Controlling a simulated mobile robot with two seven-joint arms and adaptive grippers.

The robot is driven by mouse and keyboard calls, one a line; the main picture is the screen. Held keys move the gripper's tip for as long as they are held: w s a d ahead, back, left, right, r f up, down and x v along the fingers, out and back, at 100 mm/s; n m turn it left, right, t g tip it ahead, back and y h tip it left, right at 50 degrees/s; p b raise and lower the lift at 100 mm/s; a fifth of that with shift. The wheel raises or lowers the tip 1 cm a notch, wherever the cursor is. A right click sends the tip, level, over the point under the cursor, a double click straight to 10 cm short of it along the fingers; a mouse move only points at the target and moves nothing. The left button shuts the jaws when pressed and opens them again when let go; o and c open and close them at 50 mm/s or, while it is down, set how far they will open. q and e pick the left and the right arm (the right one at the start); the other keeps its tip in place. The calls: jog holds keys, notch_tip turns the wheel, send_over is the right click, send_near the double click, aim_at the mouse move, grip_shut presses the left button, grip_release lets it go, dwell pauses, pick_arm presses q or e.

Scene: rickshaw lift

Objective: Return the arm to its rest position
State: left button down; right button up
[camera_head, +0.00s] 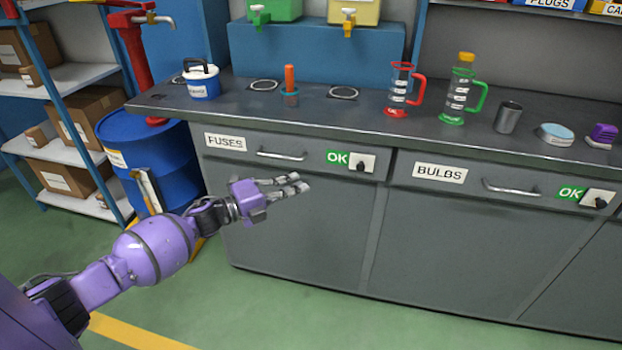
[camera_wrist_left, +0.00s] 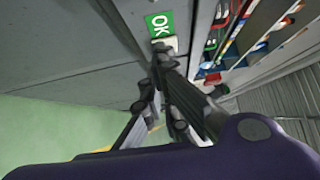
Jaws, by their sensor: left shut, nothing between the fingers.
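My left arm, purple, comes in from the left in the head view. Its gripper (camera_head: 292,187) is shut and empty, held out in front of the grey cabinet below the drawer marked FUSES (camera_head: 278,155). The fingers appear apart from the cabinet front. In the left wrist view the gripper (camera_wrist_left: 158,62) also shows, with its fingertips close in the picture to the green OK label (camera_wrist_left: 160,24). My right gripper is not in view.
A dark worktop (camera_head: 330,118) carries a blue-and-white tub (camera_head: 201,84), a red-handled cylinder (camera_head: 399,90), a green-handled cylinder (camera_head: 457,92) and a grey cup (camera_head: 508,117). A blue barrel (camera_head: 165,165) and shelves (camera_head: 62,80) stand at left. Green floor is free in front.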

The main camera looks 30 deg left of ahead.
pick_arm(q)
jog(key=s+d+f+n+g+y, duration=0.2)
jog(key=s+d+f+n+y, duration=0.25)
jog(key=s+f+n, duration=0.5)
jog(key=s+d+f+n+g+y, duration=0.1)
jog(key=s+d+f+n+y, duration=0.35)
jog(key=s+f, duration=0.85)
jog(key=s+d+f+n+g, duration=0.1)
jog(key=s+d+n+g, duration=0.15)
jog(key=s, duration=0.75)
jog(key=s+d+f+n+g, duration=0.15)
jog(key=s+n, duration=0.25)
jog(key=s, duration=0.7)
jog(key=s+d+f+n+g, duration=0.1)
jog(key=s+d+n, duration=0.15)
jog(key=s, duration=0.75)
jog(key=w+r+p, duration=0.2)
jog(key=r+p, duration=0.6)
jog(key=p, duration=0.1)
jog(key=w+r+n+t+p, duration=0.1)
jog(key=w+r+p, duration=0.2)
jog(key=r+p, duration=0.6)
jog(key=shift+w+r, duration=0.3)
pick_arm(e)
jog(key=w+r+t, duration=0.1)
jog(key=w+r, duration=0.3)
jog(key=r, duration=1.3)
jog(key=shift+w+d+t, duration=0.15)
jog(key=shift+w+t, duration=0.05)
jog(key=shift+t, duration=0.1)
